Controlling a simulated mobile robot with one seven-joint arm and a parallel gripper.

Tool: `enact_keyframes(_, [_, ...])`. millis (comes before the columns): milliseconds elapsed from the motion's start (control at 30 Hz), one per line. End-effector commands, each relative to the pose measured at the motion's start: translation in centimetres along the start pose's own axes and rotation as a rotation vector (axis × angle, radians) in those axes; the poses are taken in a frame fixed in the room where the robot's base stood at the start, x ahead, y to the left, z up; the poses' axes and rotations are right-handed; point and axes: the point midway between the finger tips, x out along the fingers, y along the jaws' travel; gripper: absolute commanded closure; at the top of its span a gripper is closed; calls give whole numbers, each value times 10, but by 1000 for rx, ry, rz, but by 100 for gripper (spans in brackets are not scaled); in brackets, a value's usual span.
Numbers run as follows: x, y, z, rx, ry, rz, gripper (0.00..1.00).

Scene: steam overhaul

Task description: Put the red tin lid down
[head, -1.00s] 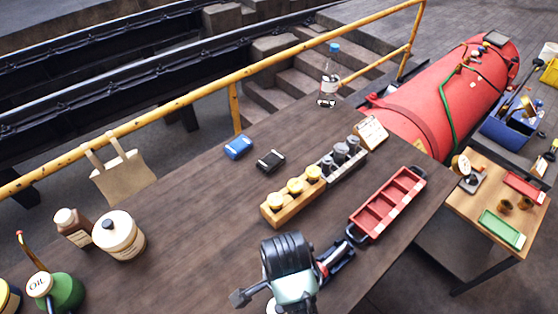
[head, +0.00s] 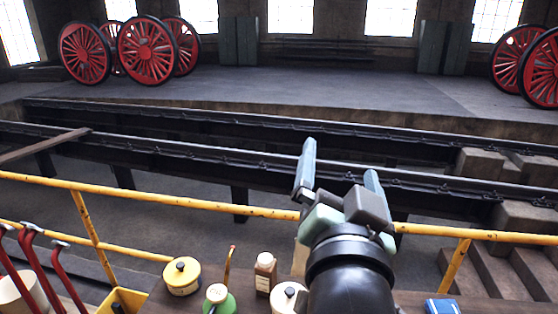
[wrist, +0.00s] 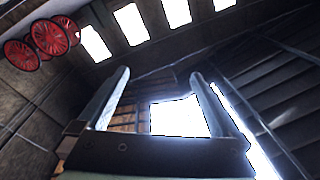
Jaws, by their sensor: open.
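My gripper (head: 341,160) is raised above the bench's back edge in the head view, its two fingers apart and pointing up. The wrist view also shows my gripper (wrist: 160,73) open, with nothing between the fingers. I see no red tin lid in either current view. The wrist camera looks up at the walls, roof and bright windows.
A yellow railing (head: 180,204) runs behind the bench, with a rail pit beyond. Along the bench stand a yellow tin (head: 182,276), a green oil can (head: 219,303), a brown bottle (head: 265,273), a white jar (head: 287,299) and a blue box (head: 442,306).

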Motion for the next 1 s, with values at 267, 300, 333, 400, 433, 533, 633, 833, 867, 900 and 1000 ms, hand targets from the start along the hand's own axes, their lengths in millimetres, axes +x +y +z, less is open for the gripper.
enact_keyframes(267, [-80, -140, -137, -315, 537, -299, 0])
enact_keyframes(300, [-89, -148, -146, -335, 581, -311, 0])
enact_keyframes(333, [-94, -152, -151, -346, 607, -318, 0])
enact_keyframes(400, [-103, -158, -158, -364, 646, -326, 0])
enact_keyframes(433, [-105, -159, -160, -368, 656, -328, 0])
enact_keyframes(533, [-107, -160, -161, -373, 663, -328, 0])
enact_keyframes(633, [-106, -160, -161, -372, 661, -328, 0])
enact_keyframes(833, [-106, -154, -150, -370, 658, -328, 0])
enact_keyframes(867, [-107, -152, -146, -370, 657, -328, 0])
enact_keyframes(900, [-108, -149, -138, -369, 657, -329, 0])
enact_keyframes(1000, [-110, -140, -120, -367, 656, -331, 0])
